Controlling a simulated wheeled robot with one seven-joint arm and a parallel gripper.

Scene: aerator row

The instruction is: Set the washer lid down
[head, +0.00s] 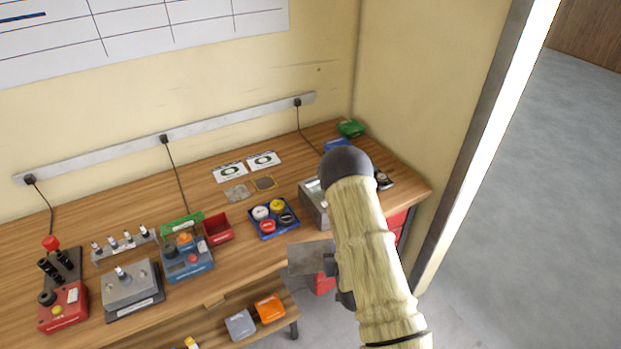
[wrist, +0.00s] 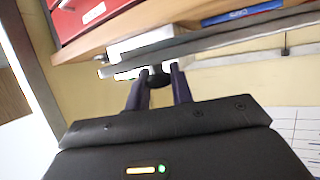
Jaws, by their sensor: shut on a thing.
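The washer lid (head: 308,259) is a flat grey plate, held in front of the bench's front edge in the head view. My gripper (head: 331,265) is at the lid's right side, mostly hidden by my arm. In the wrist view my gripper (wrist: 158,82) is shut on the lid's black knob, and the lid (wrist: 230,48) shows edge-on as a long grey strip. The washer (head: 313,205) is a grey metal box on the bench, partly covered by my arm. The lid is apart from it in the head view.
The wooden bench (head: 150,235) carries a blue tray (head: 258,232) of round coloured caps, a red bin (head: 217,230) and several devices to the left. Red drawers (wrist: 85,15) are below the bench. A wall and door frame stand at the right.

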